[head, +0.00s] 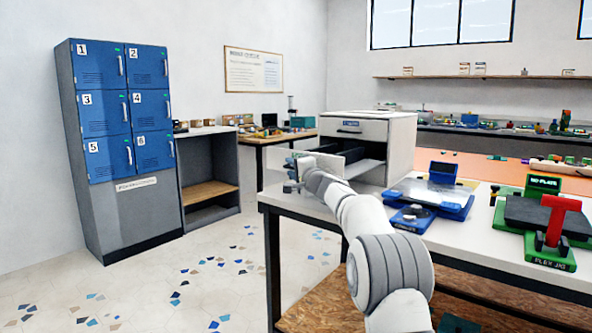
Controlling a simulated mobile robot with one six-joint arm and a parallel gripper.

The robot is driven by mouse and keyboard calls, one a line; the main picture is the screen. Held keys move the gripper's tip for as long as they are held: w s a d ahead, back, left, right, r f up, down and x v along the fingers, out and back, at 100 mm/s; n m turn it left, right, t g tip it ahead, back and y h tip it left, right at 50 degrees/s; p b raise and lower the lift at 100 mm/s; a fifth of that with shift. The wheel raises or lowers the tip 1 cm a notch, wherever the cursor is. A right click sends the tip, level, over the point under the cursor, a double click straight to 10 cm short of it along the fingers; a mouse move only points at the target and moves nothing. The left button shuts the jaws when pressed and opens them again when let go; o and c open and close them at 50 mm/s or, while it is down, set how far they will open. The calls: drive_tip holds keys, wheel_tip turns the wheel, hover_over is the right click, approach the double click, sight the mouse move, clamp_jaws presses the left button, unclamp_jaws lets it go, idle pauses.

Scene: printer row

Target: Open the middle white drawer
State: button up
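A white drawer cabinet (400,142) stands at the left end of the white worktable. Its top drawer (350,129) is shut, with a dark handle and a small blue label. Below it, the middle drawer (284,160) stands pulled out toward the left, and a dark opening shows behind its pale front. My gripper (292,180) is at the outer face of this drawer front. My wrist partly covers the drawer. The fingers are small and partly hidden, so their opening and any contact with the handle are unclear.
The worktable (480,250) runs below my arm. Blue lockers (120,110) and a grey shelf unit (210,172) stand at left. Open floor (220,270) lies between.

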drive_tip(key=shift+d, duration=0.2)
drive_tip(key=shift+s+d+f, duration=0.1)
drive_tip(key=shift+s+d, duration=0.15)
drive_tip(key=shift+s, duration=0.2)
drive_tip(key=b+v, duration=0.1)
drive_tip(key=v, duration=0.5)
drive_tip(key=shift+s, duration=0.35)
